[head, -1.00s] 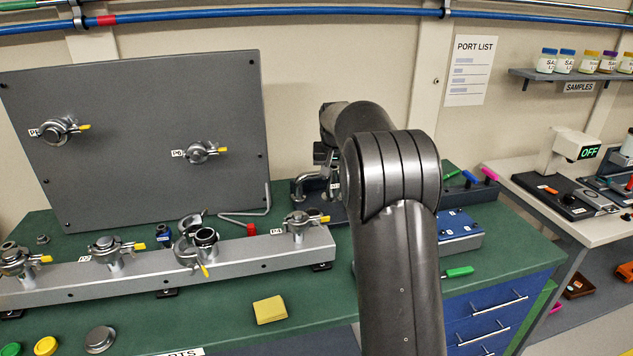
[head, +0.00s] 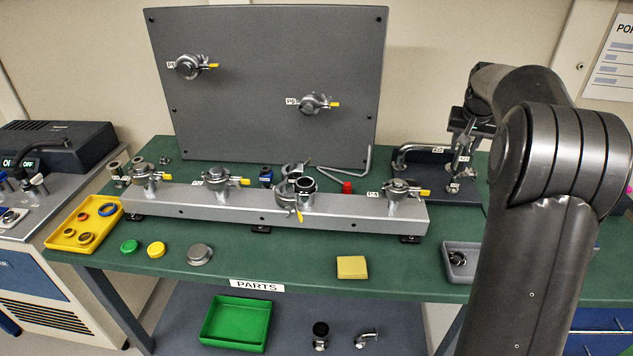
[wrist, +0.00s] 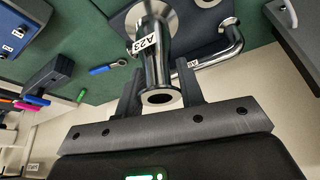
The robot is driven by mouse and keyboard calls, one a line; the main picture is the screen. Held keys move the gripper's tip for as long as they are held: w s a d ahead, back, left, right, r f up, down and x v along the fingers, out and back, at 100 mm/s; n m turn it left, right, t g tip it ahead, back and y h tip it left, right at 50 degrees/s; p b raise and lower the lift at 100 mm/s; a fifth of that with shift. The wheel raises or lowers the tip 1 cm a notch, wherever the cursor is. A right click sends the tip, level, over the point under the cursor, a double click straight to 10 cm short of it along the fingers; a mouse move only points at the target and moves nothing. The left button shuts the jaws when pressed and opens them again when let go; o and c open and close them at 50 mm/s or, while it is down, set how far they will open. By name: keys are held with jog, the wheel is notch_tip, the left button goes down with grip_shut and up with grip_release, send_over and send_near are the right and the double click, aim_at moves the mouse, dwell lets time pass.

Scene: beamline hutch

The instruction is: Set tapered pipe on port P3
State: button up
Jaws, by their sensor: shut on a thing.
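A shiny metal tapered pipe (wrist: 156,62), labelled A23, is between the fingers of my gripper (wrist: 157,90) in the wrist view. My gripper is shut on it. In the head view my gripper (head: 468,125) is at the right, over the dark parts plate (head: 415,172), partly hidden by my arm. I cannot tell whether the pipe still touches the plate. Port P3 (head: 308,186), third from the left on the grey rail (head: 350,212), has a dark open mouth, with a yellow-handled clamp at its left. Its label is not readable.
Neighbouring clamped ports (head: 216,180) and (head: 402,188) flank P3 on the rail. An upright grey panel (head: 270,60) with two clamped ports stands behind. A bent pipe (head: 408,150) lies on the plate. A yellow block (head: 352,267) and grey tray (head: 458,250) are in front.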

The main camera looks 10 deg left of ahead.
jog(key=s+a+r+n+y, duration=0.1)
jog(key=s+a+r+n, duration=0.2)
jog(key=a, duration=1.1)
jog(key=s+a+r+n+g+y, duration=0.1)
jog(key=s+a+r+n+y, duration=0.3)
jog(key=a, duration=0.9)
jog(key=s+a+n+h, duration=0.15)
jog(key=a+n, duration=0.35)
jog(key=a, duration=0.9)
jog(key=shift+y, duration=0.45)
jog(key=shift+f, duration=3.25)
jog(key=shift+f, duration=0.65)
jog(key=o, duration=1.1)
jog(key=shift+d, duration=0.1)
